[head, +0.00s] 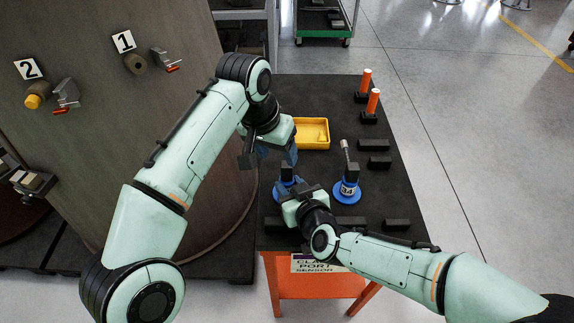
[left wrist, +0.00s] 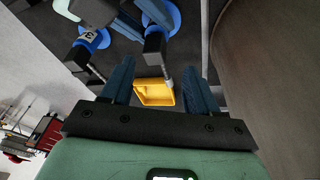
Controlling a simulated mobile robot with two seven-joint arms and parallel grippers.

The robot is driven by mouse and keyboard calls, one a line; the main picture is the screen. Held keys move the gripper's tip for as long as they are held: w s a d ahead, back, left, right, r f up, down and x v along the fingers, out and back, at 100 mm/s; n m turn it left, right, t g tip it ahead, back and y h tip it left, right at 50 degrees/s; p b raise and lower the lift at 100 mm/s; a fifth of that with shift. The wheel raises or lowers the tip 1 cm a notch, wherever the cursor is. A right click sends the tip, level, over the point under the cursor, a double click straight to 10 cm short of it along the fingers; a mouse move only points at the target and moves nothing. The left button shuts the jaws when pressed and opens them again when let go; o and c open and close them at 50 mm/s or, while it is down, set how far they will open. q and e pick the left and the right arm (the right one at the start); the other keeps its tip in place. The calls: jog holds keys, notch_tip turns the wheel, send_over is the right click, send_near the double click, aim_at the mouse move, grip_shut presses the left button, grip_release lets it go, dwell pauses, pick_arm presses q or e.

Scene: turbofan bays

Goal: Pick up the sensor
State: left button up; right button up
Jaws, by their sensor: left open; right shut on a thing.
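One sensor, with a blue round base and a black block (head: 286,170), is at the left of the black table. My right gripper (head: 290,188) is shut on it and partly covers its base; I cannot tell if it is lifted. In the left wrist view this sensor (left wrist: 155,46) points its silver tip toward the space between my left fingers. My left gripper (head: 277,153) is open and empty, just beyond this sensor. A second sensor (head: 347,189) with a label stands to the right; it also shows in the left wrist view (left wrist: 88,42).
A yellow tray (head: 325,144) lies on the table beyond the sensors. Two orange-topped pieces (head: 373,101) stand at the far right. Several black blocks (head: 396,224) lie on the right and near part. A large brown cylinder (head: 150,130) with numbered ports 1 and 2 stands left.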

aim_at(285, 162)
pick_arm(q)
jog(key=f+n, duration=0.1)
jog(key=w+d+f+n+t+y, duration=0.1)
jog(key=n, duration=0.1)
jog(key=w+f+n+t+y, duration=0.1)
jog(key=shift+d+f, duration=0.1)
jog(key=shift+d, duration=0.3)
jog(key=x, duration=0.5)
jog(key=shift+s+d+f, duration=0.15)
jog(key=c, duration=1)
jog(key=shift+c, duration=0.4)
